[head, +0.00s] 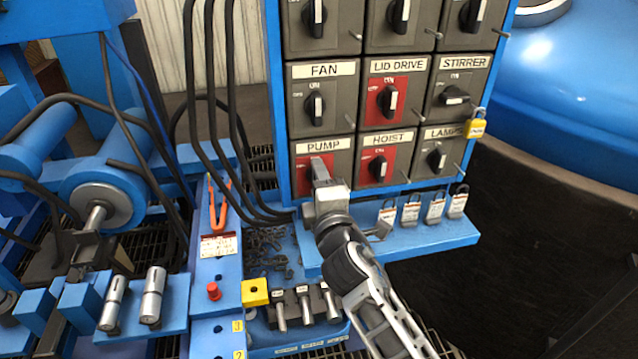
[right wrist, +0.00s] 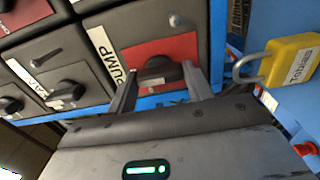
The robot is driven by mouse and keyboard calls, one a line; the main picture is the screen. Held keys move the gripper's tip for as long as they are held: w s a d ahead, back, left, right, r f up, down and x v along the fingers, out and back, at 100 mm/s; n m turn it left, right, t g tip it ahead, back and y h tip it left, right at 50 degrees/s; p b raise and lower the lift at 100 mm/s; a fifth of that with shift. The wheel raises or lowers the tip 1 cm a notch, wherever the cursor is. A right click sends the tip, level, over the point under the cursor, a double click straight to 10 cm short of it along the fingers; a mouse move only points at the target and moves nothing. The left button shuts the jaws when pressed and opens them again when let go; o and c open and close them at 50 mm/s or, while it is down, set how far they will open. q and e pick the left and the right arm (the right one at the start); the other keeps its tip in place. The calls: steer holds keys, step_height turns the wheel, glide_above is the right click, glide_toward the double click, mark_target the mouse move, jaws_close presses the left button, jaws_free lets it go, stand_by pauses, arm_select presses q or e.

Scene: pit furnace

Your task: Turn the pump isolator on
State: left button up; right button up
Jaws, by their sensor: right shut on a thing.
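The pump isolator is a dark rotary knob on a red plate (head: 303,180) under a PUMP label, at the bottom left of the grey switch panel. My right gripper (head: 319,172) comes in from below and covers most of this knob in the head view. In the right wrist view the dark knob (right wrist: 158,69) sits between my two fingers, in front of the red plate, with the PUMP label beside it. My right gripper is shut on the knob. The gripper hides its on/off marks, so I cannot tell its setting. My left gripper is not in view.
The HOIST knob (head: 377,167) is close on the right and the FAN knob (head: 314,106) above. Several tagged padlocks (head: 411,209) hang along the blue shelf (head: 440,235). A yellow padlock (right wrist: 291,60) is close to my right gripper's fingers in the wrist view. Black cables hang left.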

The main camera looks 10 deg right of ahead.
steer(key=o, duration=1)
